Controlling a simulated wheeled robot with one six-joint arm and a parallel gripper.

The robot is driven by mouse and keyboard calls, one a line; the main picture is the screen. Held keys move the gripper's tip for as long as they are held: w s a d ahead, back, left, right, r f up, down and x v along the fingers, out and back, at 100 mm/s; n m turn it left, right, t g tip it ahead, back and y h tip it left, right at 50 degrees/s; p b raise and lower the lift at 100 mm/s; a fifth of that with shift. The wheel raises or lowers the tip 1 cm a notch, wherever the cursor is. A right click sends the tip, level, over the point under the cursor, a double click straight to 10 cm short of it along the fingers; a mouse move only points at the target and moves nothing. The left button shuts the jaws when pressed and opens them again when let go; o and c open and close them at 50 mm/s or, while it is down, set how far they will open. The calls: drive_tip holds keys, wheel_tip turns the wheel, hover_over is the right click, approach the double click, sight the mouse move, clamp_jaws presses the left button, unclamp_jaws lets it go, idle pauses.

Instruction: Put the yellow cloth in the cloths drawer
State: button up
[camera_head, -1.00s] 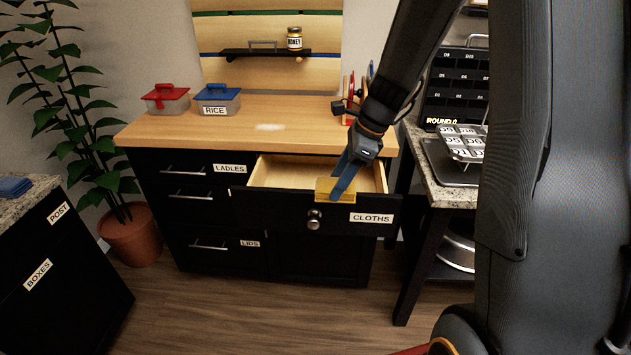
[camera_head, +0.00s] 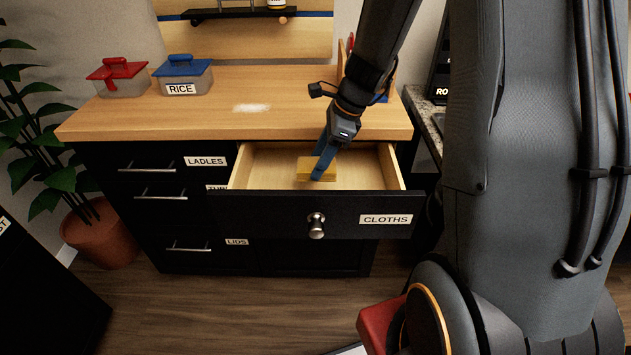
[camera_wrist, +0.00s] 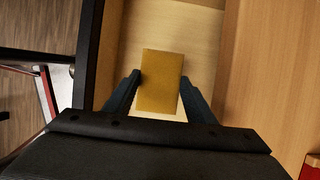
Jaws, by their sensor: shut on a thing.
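The yellow cloth (camera_head: 309,166) is a small folded block. My gripper (camera_head: 322,172) is shut on it, and the cloth shows between the two fingers in the wrist view (camera_wrist: 160,82). The cloths drawer (camera_head: 265,208) is pulled open, with a pale wood inside and a front labelled CLOTHS with a round knob. In the head view the cloth is over the drawer's opening, within its walls. In the wrist view the drawer floor shows around the cloth. I cannot tell whether the cloth touches the floor. No other thing shows in the visible part of the drawer.
The wooden countertop (camera_head: 230,122) overhangs just behind the open drawer. A red-lidded box (camera_head: 120,86) and a blue-lidded RICE box (camera_head: 184,86) stand on its left. Shut drawers labelled LADLES and LIDS are at the left. A potted plant (camera_head: 100,237) stands at far left.

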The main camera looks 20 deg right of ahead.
wheel_tip(320, 180, down, 8)
drive_tip(key=shift+f, duration=0.1)
idle(0.4)
drive_tip(key=shift+f, duration=0.1)
drive_tip(key=o, duration=1)
drive_tip(key=shift+o, duration=0.2)
drive_tip(key=v, duration=1.2)
